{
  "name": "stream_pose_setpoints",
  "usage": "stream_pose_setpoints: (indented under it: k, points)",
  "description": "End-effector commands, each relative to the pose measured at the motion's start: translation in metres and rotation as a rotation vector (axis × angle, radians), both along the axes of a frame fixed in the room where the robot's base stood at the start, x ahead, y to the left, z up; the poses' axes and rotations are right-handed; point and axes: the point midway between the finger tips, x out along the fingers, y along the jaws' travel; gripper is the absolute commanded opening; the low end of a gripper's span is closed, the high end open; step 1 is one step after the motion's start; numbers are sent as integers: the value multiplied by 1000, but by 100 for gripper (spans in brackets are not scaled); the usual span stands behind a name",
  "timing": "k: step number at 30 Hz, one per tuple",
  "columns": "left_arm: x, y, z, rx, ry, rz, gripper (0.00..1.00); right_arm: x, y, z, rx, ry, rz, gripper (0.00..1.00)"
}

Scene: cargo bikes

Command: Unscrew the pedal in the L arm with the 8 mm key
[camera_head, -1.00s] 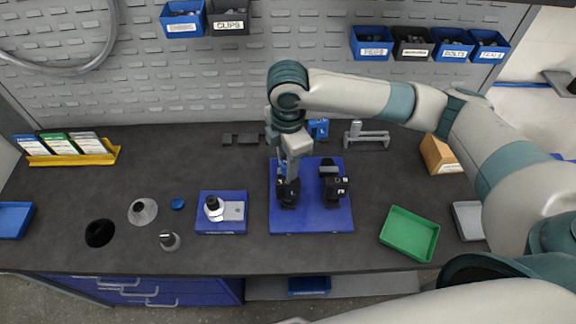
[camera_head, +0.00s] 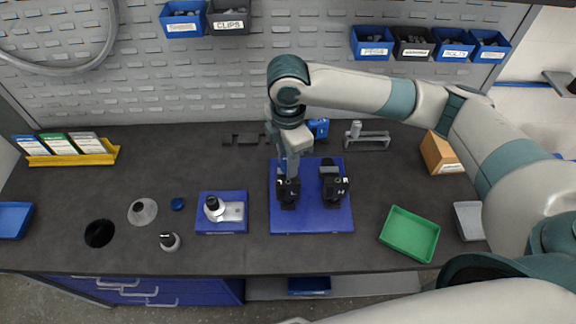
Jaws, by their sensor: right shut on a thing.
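A blue plate (camera_head: 312,219) near the middle of the bench carries two black crank-arm holders. The left holder (camera_head: 288,192) bears a small white mark, apparently L; the right holder (camera_head: 334,184) stands beside it. My right gripper (camera_head: 289,171) points down directly over the left holder. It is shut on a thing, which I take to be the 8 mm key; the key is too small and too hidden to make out. The pedal cannot be told apart under the gripper, nor whether the key touches it. My left gripper is not in view.
A smaller blue block (camera_head: 221,227) with a silver part (camera_head: 232,211) stands left of the plate. A green tray (camera_head: 410,236) and a grey tray (camera_head: 468,222) lie to the right. A grey stand (camera_head: 367,140) is behind. A dark round hole (camera_head: 100,233) is at left.

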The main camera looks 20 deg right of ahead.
Motion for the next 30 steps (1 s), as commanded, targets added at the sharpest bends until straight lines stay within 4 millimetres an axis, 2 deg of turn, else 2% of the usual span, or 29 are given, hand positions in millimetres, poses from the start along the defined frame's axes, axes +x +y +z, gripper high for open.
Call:
stream_pose_setpoints:
  k: [30]
  points:
    - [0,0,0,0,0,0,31,1,0,46,0,-2,0,0]
